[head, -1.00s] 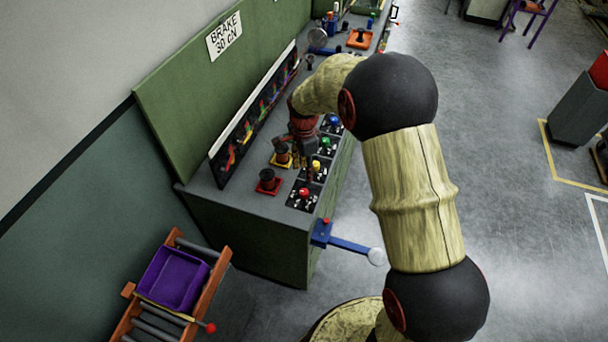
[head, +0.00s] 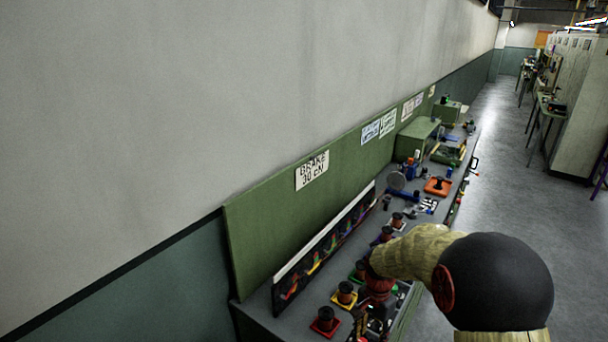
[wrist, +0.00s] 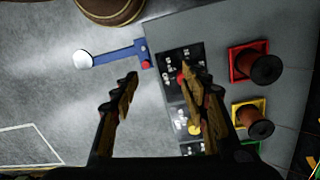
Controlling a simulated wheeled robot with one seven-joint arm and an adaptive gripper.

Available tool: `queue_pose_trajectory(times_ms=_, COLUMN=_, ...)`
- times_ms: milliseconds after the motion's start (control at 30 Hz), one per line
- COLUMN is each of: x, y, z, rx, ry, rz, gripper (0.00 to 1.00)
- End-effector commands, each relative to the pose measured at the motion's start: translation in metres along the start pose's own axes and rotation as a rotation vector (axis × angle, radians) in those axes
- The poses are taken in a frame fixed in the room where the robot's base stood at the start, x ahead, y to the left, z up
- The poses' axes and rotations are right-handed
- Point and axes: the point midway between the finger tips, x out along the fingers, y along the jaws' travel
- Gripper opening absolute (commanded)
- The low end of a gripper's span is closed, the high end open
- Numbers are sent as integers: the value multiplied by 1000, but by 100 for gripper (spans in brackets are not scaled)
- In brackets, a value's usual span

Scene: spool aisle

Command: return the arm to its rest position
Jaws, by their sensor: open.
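My gripper (wrist: 158,85) is open and empty in the wrist view, its two fingers apart. It is above the front edge of the bench (wrist: 205,35), near a black switch panel (wrist: 176,58) with a red button. In the head view my arm reaches in from the lower right to the bench (head: 262,318). My gripper's reddish wrist part shows low over the bench there, with the fingers hard to make out near the bottom edge.
Spools on a red base (wrist: 249,64) and a yellow base (wrist: 252,118) stand beside the panel. A blue lever (wrist: 115,54) with a white knob juts out from the bench's end. A green backboard (head: 270,235) rises behind the bench. The aisle floor (head: 490,140) is clear.

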Motion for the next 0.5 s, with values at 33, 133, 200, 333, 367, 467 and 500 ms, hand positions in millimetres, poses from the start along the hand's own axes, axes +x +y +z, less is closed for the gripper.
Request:
queue_pose_trajectory(times_ms=33, x=-12, y=10, z=9, rx=-80, ry=4, rz=-4, gripper=45)
queue_pose_trajectory(times_ms=133, x=-36, y=33, z=29, rx=-258, ry=15, rz=-13, gripper=45)
queue_pose_trajectory(times_ms=200, x=-53, y=48, z=43, rx=-368, ry=31, rz=-24, gripper=45)
queue_pose_trajectory(times_ms=333, x=-83, y=78, z=69, rx=-547, ry=77, rz=-50, gripper=45)
queue_pose_trajectory(times_ms=367, x=-90, y=85, z=75, rx=-584, ry=91, rz=-56, gripper=45)
queue_pose_trajectory(times_ms=467, x=-108, y=107, z=95, rx=-689, ry=139, rz=-76, gripper=45)
queue_pose_trajectory(times_ms=500, x=-114, y=116, z=103, rx=-724, ry=160, rz=-84, gripper=45)
